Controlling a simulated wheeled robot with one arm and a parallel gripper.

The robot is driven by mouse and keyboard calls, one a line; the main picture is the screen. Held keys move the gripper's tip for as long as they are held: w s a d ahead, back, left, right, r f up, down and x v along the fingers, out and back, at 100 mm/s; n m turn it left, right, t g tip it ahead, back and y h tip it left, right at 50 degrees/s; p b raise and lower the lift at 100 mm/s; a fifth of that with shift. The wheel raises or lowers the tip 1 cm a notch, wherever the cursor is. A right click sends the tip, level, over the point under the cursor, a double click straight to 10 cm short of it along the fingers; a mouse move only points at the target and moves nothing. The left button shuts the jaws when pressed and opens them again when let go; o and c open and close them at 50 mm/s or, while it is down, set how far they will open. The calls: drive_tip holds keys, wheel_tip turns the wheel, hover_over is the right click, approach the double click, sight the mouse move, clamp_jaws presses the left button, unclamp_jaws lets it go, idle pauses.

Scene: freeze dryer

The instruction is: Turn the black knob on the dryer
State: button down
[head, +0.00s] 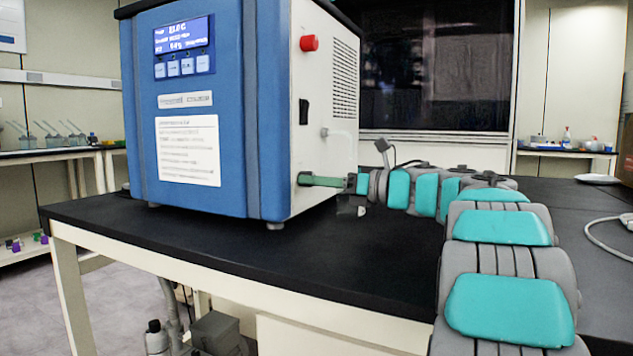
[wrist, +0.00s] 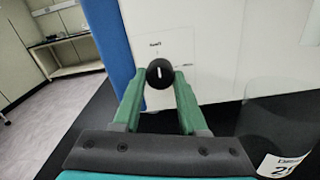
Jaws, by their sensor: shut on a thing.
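The dryer (head: 185,110) is a blue and white box on the black bench top. Its black knob (wrist: 160,73) shows in the wrist view on the white side panel, round, with a white mark that stands about upright. My gripper (wrist: 160,80) has its two green fingers on either side of the knob and is shut on it. In the head view my gripper (head: 310,180) reaches the lower part of the dryer's right side, and the knob is hidden there by the fingers.
A red button (head: 309,43), a black switch (head: 304,111) and a pale spout (head: 338,133) are on the same side panel above my gripper. The black bench top (head: 290,260) is clear in front of the dryer. A dark cylinder with a label (wrist: 280,140) is at the right of the wrist view.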

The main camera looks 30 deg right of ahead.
drive_tip(key=shift+r+m+p, duration=0.2)
drive_tip(key=shift+m+p, duration=6.6)
drive_tip(key=shift+m, duration=1.6)
drive_tip(key=shift+f, duration=0.1)
drive_tip(key=shift+c, duration=2.2)
unclamp_jaws()
